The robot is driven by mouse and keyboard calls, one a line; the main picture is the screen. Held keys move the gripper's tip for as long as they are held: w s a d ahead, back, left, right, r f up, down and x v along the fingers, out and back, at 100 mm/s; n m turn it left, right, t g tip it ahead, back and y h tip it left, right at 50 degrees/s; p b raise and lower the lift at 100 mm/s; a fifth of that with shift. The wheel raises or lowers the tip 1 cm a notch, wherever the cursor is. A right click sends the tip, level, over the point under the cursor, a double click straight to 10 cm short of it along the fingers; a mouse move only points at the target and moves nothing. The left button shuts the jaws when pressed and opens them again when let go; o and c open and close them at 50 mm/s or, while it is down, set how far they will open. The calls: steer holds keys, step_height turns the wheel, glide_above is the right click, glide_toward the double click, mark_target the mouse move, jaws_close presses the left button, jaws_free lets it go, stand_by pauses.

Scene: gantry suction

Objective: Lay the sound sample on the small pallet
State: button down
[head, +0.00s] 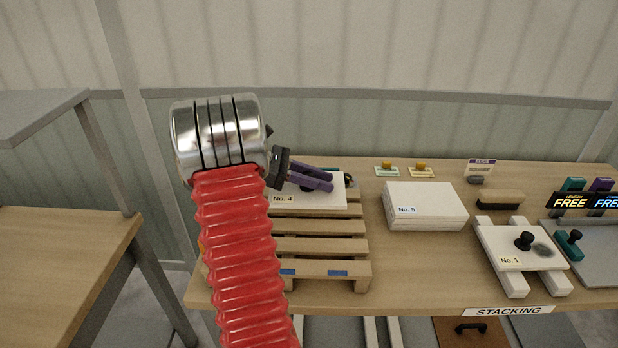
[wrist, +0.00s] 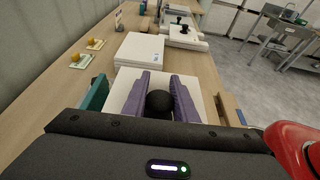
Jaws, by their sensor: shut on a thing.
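A white plate labelled No. 4 (head: 325,202) is at the far end of the small wooden pallet (head: 318,246). The plate also shows in the wrist view (wrist: 125,88). My gripper (head: 331,181) has purple fingers and reaches over the plate from the left. In the wrist view its fingers (wrist: 160,85) are shut on a round black knob (wrist: 159,103) above the plate. The plate looks level; I cannot tell whether it touches the slats. Another white plate, No. 1 (head: 508,258), has a black knob and a dark patch and lies on two white bars.
A white stack labelled No. 5 (head: 425,206) stands right of the pallet. Two small cards with yellow pieces (head: 387,170) lie at the back. A teal thing (wrist: 95,95) is close left of my fingers in the wrist view. A STACKING sign (head: 508,311) marks the front edge.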

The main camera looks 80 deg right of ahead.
steer(key=shift+s, duration=0.1)
stand_by(0.4)
steer(key=shift+f, duration=2.9)
steer(key=shift+f, duration=0.5)
steer(key=c, duration=1.4)
jaws_free()
steer(key=shift+o, duration=0.2)
